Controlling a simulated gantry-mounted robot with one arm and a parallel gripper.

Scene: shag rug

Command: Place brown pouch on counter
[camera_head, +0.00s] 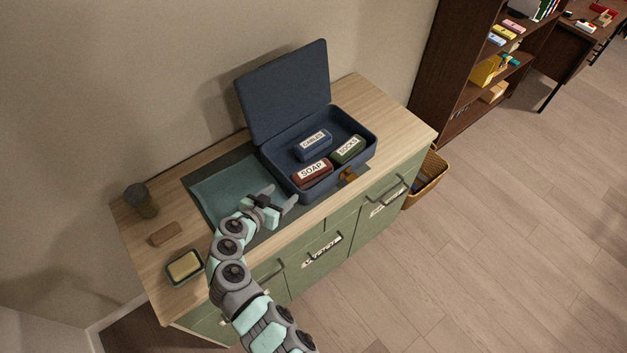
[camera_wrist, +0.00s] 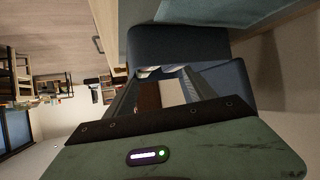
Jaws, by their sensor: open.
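A reddish-brown pouch (camera_head: 312,174) labelled SOAP lies in the front left of an open dark blue case (camera_head: 367,138). The case sits on the wooden counter (camera_head: 371,93), lid raised at the back. My gripper (camera_head: 282,202) is open and empty, just left of the case's front left corner, apart from the pouch. In the wrist view the brown pouch (camera_wrist: 148,97) with its white label shows beyond my gripper (camera_wrist: 160,100), inside the case. Part of the pouch is hidden there.
A blue pouch (camera_head: 312,143) and a green pouch (camera_head: 348,149) share the case. A teal cloth (camera_head: 221,189) lies left of it. A dark jar (camera_head: 142,203), a brown block (camera_head: 165,234) and a soap dish (camera_head: 184,267) occupy the counter's left end. The right end is bare.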

